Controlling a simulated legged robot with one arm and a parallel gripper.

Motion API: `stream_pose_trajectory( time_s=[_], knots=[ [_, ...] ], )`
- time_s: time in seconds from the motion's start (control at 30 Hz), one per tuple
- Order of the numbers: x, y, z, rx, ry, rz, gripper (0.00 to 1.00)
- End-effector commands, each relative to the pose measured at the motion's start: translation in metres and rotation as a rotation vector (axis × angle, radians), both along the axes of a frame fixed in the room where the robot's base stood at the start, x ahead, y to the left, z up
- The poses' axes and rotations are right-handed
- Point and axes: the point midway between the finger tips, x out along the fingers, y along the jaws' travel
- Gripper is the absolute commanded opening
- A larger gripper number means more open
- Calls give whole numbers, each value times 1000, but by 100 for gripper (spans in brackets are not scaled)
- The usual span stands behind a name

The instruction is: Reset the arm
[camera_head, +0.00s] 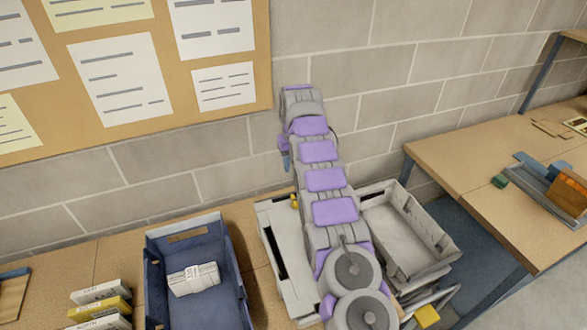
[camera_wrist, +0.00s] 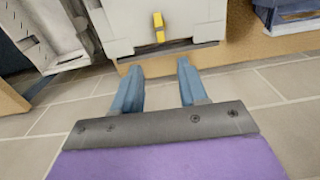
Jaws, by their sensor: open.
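My arm reaches up and away over the bench in the head view. My gripper (camera_wrist: 158,68) shows in the wrist view with its two blue fingers apart and nothing between them. In the head view only a small blue part of it (camera_head: 287,161) shows beside the far end of my arm; the rest is hidden. Past the fingertips in the wrist view is a pale grey container (camera_wrist: 115,40) with a small yellow piece (camera_wrist: 158,27). The fingers appear apart from both.
A dark blue bin (camera_head: 153,285) holding a pale wrapped item (camera_head: 193,279) stands left of my arm. Another grey bin (camera_head: 447,240) stands to its right. Labelled boxes (camera_head: 100,308) sit at lower left. A block wall (camera_head: 345,60) with a noticeboard (camera_head: 262,50) rises behind. A second table (camera_head: 480,160) stands at right.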

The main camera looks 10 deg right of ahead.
Motion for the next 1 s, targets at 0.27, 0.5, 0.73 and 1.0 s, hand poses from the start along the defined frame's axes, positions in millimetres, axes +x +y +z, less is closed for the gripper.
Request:
stream_pose_trajectory(
  time_s=[0.27, 0.5, 0.73, 1.0],
  knots=[
    [0, 0, 6, 0, -1, 0, 43],
    [0, 0, 6, 0, -1, 0, 43],
    [-1, 0, 8, 0, 0, -1, 43],
    [-21, 0, 35, 0, 10, -13, 43]
  ],
)
